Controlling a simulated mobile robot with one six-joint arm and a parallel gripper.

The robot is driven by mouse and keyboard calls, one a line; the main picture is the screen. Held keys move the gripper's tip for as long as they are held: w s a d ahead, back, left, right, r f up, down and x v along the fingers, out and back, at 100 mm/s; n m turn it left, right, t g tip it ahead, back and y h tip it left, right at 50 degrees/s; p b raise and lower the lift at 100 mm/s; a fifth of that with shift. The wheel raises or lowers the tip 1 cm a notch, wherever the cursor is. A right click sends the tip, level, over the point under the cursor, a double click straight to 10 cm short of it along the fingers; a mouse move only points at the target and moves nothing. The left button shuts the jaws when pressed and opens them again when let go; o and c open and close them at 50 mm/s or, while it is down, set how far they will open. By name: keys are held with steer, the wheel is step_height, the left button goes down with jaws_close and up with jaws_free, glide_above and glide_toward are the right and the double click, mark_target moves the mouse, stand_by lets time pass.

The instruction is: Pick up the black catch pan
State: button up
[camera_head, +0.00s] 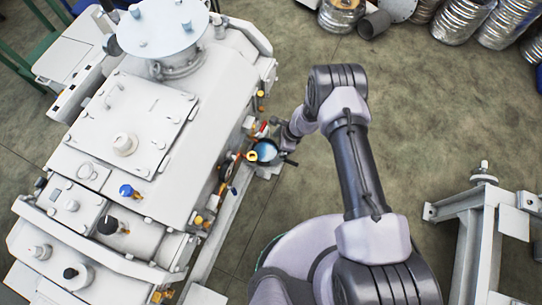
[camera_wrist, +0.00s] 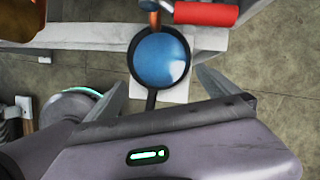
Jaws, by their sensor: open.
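The black catch pan (camera_wrist: 151,98) is round, holds blue liquid, and has a short straight handle pointing toward my gripper in the wrist view. In the head view the catch pan (camera_head: 278,157) sits beside the right side of the white machine, on or above a light ledge; its exact support is unclear. My gripper (camera_wrist: 163,78) is open, with one finger on each side of the pan's handle and lower rim in the wrist view. No contact shows. In the head view my gripper (camera_head: 283,138) is close to the pan and partly hidden by my arm.
The large white machine (camera_head: 125,130) fills the left. A red cylinder (camera_wrist: 206,14) and a copper-coloured fitting (camera_wrist: 154,18) are just above the pan. A grey metal stand (camera_head: 478,225) is at right. Metal ducts (camera_head: 465,20) lie at the back. Floor between is clear.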

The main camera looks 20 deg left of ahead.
mark_target(266, 154)
steer(key=b+x, duration=0.3)
steer(key=x, duration=0.3)
steer(key=shift+w+a+f, duration=0.1)
steer(key=shift+a+f, duration=0.1)
steer(key=shift+a, duration=0.05)
steer(key=shift+r, duration=0.15)
steer(key=shift+c, duration=0.9)
steer(key=c, duration=1.2)
steer(key=shift+r, duration=0.1)
